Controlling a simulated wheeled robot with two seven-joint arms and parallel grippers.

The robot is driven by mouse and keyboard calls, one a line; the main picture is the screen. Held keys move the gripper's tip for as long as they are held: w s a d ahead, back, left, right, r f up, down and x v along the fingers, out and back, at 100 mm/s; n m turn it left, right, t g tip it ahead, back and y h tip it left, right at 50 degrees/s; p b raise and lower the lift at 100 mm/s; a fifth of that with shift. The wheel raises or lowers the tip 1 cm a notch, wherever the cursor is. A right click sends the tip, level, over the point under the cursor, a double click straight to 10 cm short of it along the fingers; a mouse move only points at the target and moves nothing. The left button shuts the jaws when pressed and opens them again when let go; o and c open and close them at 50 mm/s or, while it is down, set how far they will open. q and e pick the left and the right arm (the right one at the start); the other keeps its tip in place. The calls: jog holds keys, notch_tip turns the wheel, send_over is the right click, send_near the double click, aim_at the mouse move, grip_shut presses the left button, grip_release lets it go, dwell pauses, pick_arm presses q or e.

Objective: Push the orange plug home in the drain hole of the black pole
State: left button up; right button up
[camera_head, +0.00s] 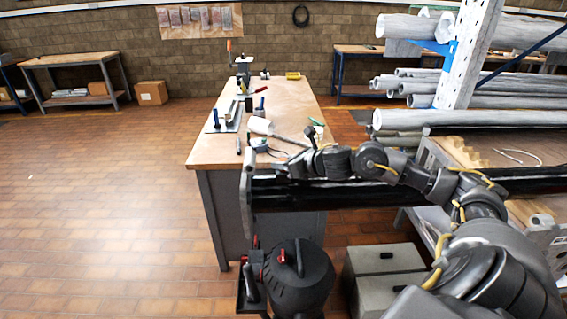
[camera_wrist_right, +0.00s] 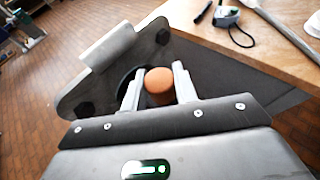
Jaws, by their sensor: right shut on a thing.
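The black pole (camera_head: 330,194) lies level across the head view, with a grey flange plate (camera_head: 246,192) at its left end. The flange plate (camera_wrist_right: 98,82) also shows in the right wrist view, with a dark round opening partly hidden by a finger. My right gripper (camera_head: 279,167) is at the pole's upper side, close to the flange. In the right wrist view its two fingers (camera_wrist_right: 158,87) are shut on the orange plug (camera_wrist_right: 159,81), whose rounded top faces the camera. The drain hole is hidden, and I cannot tell how deep the plug sits. My left gripper is out of view.
A wooden workbench (camera_head: 270,95) with tools stands behind the flange. A black and red vacuum (camera_head: 300,275) and grey boxes (camera_head: 382,272) stand below the pole. A rack with wrapped pipes (camera_head: 440,118) is at the right. The floor at left is clear.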

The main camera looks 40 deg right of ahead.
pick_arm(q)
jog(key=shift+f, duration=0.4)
pick_arm(e)
jog(key=shift+f, duration=0.35)
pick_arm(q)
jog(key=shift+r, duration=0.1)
pick_arm(e)
jog(key=o, duration=1)
jog(key=shift+r, duration=0.1)
jog(key=shift+s+d+b, duration=0.2)
jog(key=shift+s+b, duration=0.35)
jog(key=shift+s, duration=0.05)
jog(key=b+v, duration=0.2)
jog(key=v, duration=0.2)
jog(key=shift+s+r, duration=0.15)
jog(key=shift+s, duration=0.25)
pick_arm(q)
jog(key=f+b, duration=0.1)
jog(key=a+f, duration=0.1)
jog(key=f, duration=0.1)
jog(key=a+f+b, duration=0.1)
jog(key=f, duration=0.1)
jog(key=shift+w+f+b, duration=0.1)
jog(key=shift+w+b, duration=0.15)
jog(key=shift+b, duration=0.05)
pick_arm(e)
jog(key=v, duration=0.4)
jog(key=shift+s+r, duration=0.25)
jog(key=shift+r, duration=0.15)
